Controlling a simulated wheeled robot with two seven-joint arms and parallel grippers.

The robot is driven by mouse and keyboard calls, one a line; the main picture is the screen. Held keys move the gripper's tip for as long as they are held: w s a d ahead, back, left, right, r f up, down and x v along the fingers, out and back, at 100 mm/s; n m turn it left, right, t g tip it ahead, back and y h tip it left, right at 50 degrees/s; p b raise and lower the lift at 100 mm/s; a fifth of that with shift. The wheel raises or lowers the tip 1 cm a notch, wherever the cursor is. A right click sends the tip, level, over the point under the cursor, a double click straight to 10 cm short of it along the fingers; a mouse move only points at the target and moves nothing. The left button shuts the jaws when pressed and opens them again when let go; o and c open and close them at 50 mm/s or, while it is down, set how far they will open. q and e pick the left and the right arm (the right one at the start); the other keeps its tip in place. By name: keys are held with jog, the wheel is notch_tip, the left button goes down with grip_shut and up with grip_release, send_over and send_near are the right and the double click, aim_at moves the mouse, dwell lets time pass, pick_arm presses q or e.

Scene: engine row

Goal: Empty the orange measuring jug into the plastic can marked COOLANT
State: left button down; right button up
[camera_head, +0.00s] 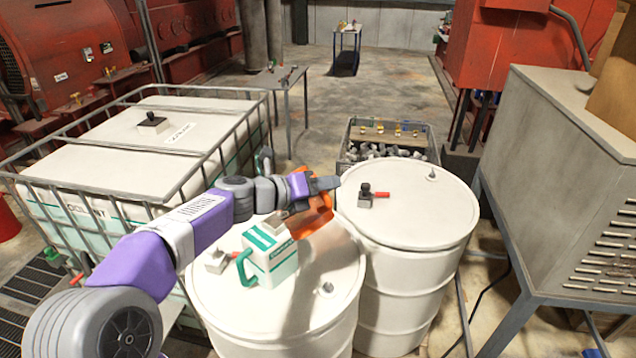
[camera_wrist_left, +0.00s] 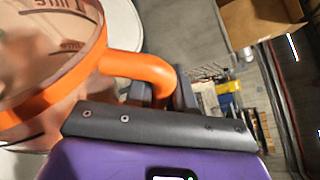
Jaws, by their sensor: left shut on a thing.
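My left gripper (camera_head: 322,184) is shut on the handle of the orange measuring jug (camera_head: 314,218), above the far side of the left white drum. The arm and gripper hide part of the jug. In the left wrist view the jug's orange rim and handle (camera_wrist_left: 140,68) show close up, with a clear wall bearing dark marks; its contents cannot be told. A white plastic can (camera_head: 270,262) with green stripes and a green handle stands upright on the left drum, nearer to me than the jug. Its small label is hard to read. My right gripper is not in view.
The left white drum (camera_head: 325,310) has small fittings on top. Another white drum (camera_head: 420,210) stands to its right with a black valve (camera_head: 366,195) on it. A caged white tank (camera_head: 90,170) stands left, a grey cabinet (camera_head: 560,150) right. A bin of rubble (camera_head: 385,150) lies behind.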

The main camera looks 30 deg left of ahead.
aim_at(328, 216)
pick_arm(q)
jog(key=shift+s+d+f+m+y+b, duration=0.15)
jog(key=shift+d+f+m+y+b, duration=0.3)
jog(key=shift+f+m, duration=0.25)
jog(key=shift+d+f+m+b, duration=0.1)
jog(key=shift+f+m+b, duration=0.2)
jog(key=shift+f+b, duration=0.1)
notch_tip(328, 216, down, 3)
jog(key=m+y+b, duration=0.1)
jog(key=m+b, duration=0.1)
jog(key=b, duration=0.1)
jog(key=shift+f+y, duration=0.1)
jog(key=shift+y, duration=0.15)
jog(key=shift+s+d+f+m+y+b, duration=0.1)
jog(key=shift+d+f+m+y+b, duration=0.1)
jog(key=shift+d+f+m+b, duration=0.3)
jog(key=shift+s+d+f+m+y+b, duration=0.1)
jog(key=shift+d+f+m+y+b, duration=0.15)
jog(key=shift+f+b, duration=0.45)
jog(key=shift+d+f+m+y+b, duration=0.15)
jog(key=shift+d+f+m+b, duration=0.2)
jog(key=shift+f+b, duration=0.25)
jog(key=shift+f, duration=0.2)
